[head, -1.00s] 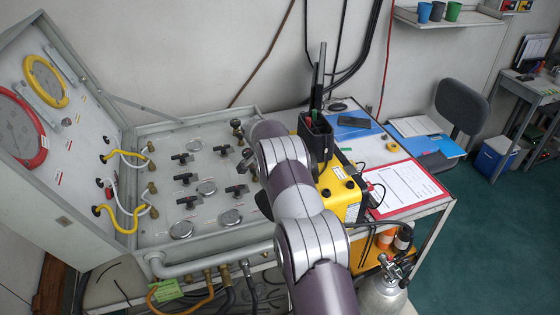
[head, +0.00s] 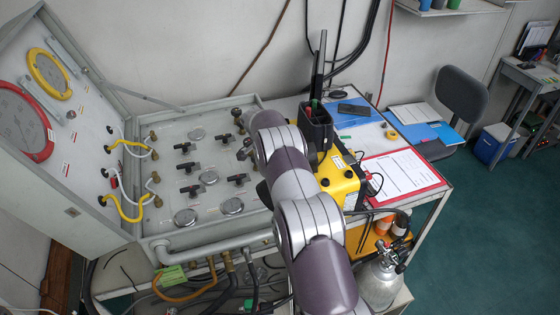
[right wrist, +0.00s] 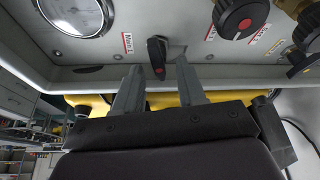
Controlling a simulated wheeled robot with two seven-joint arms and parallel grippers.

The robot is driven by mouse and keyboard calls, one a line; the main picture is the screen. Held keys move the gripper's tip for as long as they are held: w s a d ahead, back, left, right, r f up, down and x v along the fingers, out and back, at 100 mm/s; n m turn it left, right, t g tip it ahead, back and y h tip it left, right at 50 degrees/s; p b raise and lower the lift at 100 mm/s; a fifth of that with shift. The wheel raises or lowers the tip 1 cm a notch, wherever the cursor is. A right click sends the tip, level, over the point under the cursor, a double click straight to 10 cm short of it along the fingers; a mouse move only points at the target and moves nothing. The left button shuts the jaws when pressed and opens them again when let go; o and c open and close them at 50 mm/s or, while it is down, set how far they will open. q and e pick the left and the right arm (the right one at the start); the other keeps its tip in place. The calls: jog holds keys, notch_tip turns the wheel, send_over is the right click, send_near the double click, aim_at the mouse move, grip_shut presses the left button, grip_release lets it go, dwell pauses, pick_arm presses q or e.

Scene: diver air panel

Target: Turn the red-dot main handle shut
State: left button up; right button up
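My right gripper (right wrist: 158,66) is open, with one finger on each side of the handle. The handle's end shows between the fingertips, with gaps to both; contact is not visible. In the head view my right arm covers the right part of the panel (head: 165,222) and hides its gripper. Several black handles (head: 189,167) show there, but I cannot make out a red dot. My left gripper is not in view.
A black round knob with a red centre (right wrist: 240,17) and a brass fitting (right wrist: 298,62) are right of the handle. A gauge (right wrist: 76,14) is at left. A yellow box (head: 340,182) stands beside the panel, close to my arm. Hoses (head: 125,212) hang from the lid.

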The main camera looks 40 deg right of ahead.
jog(key=p+v, duration=0.8)
jog(key=v, duration=0.4)
jog(key=shift+r, duration=0.35)
jog(key=shift+f, duration=0.1)
